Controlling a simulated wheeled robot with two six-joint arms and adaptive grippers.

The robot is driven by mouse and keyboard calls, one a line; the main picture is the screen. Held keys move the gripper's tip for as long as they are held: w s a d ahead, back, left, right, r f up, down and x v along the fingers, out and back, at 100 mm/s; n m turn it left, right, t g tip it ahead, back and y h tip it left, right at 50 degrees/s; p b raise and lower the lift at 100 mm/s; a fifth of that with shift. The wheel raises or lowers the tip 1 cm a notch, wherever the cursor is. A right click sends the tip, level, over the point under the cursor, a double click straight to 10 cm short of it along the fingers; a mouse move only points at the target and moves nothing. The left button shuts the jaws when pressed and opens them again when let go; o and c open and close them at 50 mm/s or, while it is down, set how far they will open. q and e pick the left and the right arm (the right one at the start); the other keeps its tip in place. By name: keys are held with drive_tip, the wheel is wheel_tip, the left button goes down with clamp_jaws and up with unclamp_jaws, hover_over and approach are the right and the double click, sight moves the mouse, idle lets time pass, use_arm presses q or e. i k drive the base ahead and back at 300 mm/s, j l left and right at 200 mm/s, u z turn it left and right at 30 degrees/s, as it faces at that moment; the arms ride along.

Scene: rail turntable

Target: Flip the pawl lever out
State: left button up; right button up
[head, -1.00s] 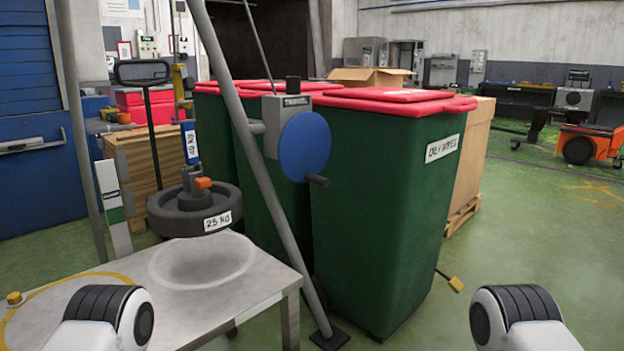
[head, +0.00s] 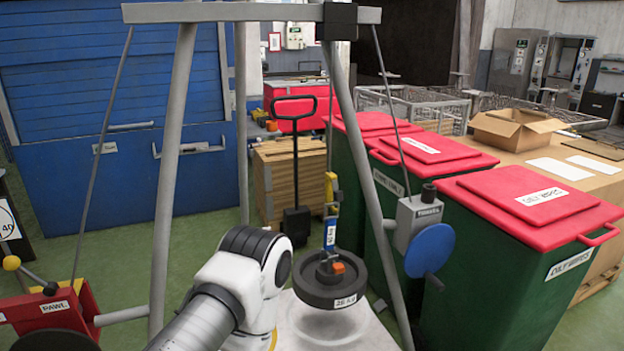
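The pawl lever (head: 32,276) is at the lower left of the head view. It is a dark rod with a yellow ball knob (head: 12,263), slanting up and left from a red housing (head: 88,298). A white label (head: 54,307) on the red part reads PAWL. A dark rounded shape (head: 55,341) below it is cut off by the frame's edge. One of my white arm links stands at the lower middle, to the right of the red housing and apart from it in the picture. Neither gripper shows, so their fingers are hidden from me.
A grey A-frame (head: 172,170) spans the view. A dark 25 kg weight (head: 330,286) hangs above a pale table (head: 300,325). A blue disc (head: 428,251) with a handle sits on the right leg. Green bins (head: 470,275) with red lids stand at right. Green floor is open at left.

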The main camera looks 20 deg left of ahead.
sight(10, 263)
drive_tip(key=u, duration=2.25)
